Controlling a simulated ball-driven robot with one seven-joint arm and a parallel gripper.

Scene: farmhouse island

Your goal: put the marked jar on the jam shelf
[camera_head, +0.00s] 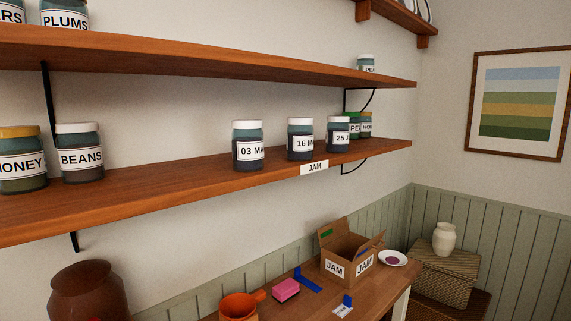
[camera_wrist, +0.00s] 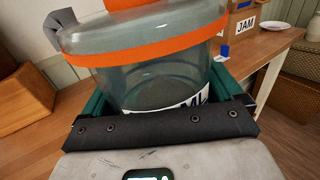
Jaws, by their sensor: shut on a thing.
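My gripper (camera_wrist: 150,92) is shut on a clear glass jar (camera_wrist: 165,65) with an orange band and orange top. A white label at its lower front is mostly hidden by my gripper. Neither my gripper nor this jar can be clearly made out in the head view. The jam shelf (camera_head: 200,186) is the lower wooden shelf, with a JAM tag (camera_head: 314,168) on its front edge. Three white-lidded jars with date labels stand on it: 03 MA (camera_head: 248,150), 16 M (camera_head: 300,141) and 25 J (camera_head: 339,135).
BEANS (camera_head: 79,155) and HONEY (camera_head: 22,165) jars stand at the shelf's left, with bare shelf between BEANS and 03 MA. The upper shelf (camera_head: 200,62) hangs above. Below, the table holds a JAM box (camera_head: 334,268), a pink block (camera_head: 286,290) and an orange handled vessel (camera_head: 238,307).

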